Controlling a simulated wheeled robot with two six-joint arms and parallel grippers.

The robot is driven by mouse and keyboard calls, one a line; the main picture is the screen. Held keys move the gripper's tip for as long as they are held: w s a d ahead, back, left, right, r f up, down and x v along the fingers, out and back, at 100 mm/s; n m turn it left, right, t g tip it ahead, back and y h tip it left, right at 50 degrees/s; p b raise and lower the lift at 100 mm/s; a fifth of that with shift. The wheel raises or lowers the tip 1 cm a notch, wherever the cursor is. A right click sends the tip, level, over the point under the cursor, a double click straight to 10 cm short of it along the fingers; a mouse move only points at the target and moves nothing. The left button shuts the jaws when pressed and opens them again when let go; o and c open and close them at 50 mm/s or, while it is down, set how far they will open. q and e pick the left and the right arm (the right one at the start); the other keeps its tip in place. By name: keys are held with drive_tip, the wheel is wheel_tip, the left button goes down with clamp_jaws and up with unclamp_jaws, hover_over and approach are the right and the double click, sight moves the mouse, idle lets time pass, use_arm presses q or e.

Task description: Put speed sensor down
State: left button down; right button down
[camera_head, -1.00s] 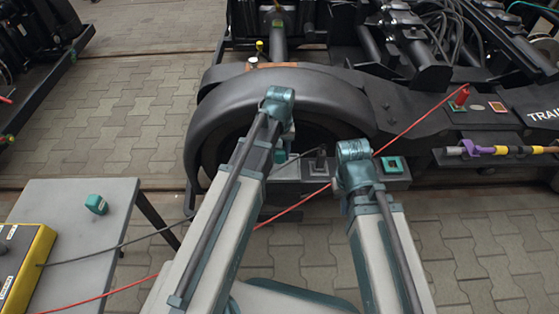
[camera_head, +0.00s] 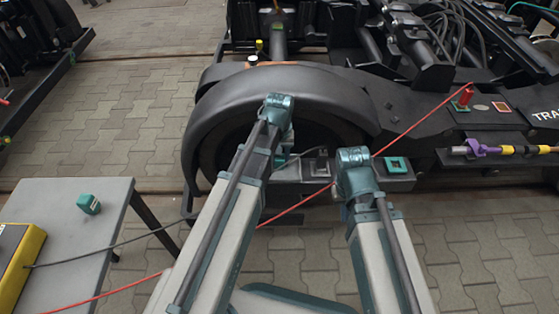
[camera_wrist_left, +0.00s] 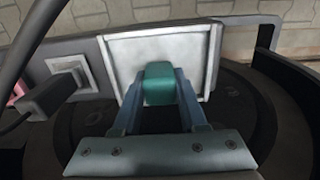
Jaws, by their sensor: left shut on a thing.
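In the left wrist view my left gripper (camera_wrist_left: 160,88) is shut on a small teal block, which I take to be the speed sensor (camera_wrist_left: 159,82). The block is in front of a pale square plate (camera_wrist_left: 158,50); I cannot tell whether they touch. In the head view my left arm reaches to the wheel cover of the bogie (camera_head: 240,92), with its gripper hidden behind the wrist. My right arm ends before the bogie's side bar; its fingers are hidden. Another teal block (camera_head: 88,204) lies on the grey table (camera_head: 62,200).
A black plug with a cable (camera_wrist_left: 50,97) sits in a square socket left of the plate. A teal-framed square (camera_head: 397,165) is on the side bar. A red cable (camera_head: 425,117) crosses the bogie. A yellow box (camera_head: 24,268) stands on the table. Paved floor is open between.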

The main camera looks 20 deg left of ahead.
use_arm(q)
drive_tip(key=shift+c, duration=2.2)
unclamp_jaws()
drive_tip(key=shift+r, duration=0.1)
wheel_tip(320, 180, up, 12)
drive_tip(key=p, duration=1.2)
drive_tip(key=shift+p, duration=0.3)
drive_tip(key=s+d+r+m+p, duration=0.3)
drive_tip(key=s+d+r+p, duration=0.2)
drive_tip(key=r+p, duration=0.6)
drive_tip(key=s+d+r+m+y+p, duration=0.1)
drive_tip(key=s+d+r+m+p, duration=0.3)
drive_tip(key=s+r+p, duration=0.5)
wheel_tip(320, 180, up, 4)
drive_tip(key=d+p, duration=0.1)
drive_tip(key=p, duration=0.2)
drive_tip(key=shift+s+d+p, duration=0.15)
drive_tip(key=shift+d+p, duration=0.1)
drive_tip(key=shift+p, duration=0.05)
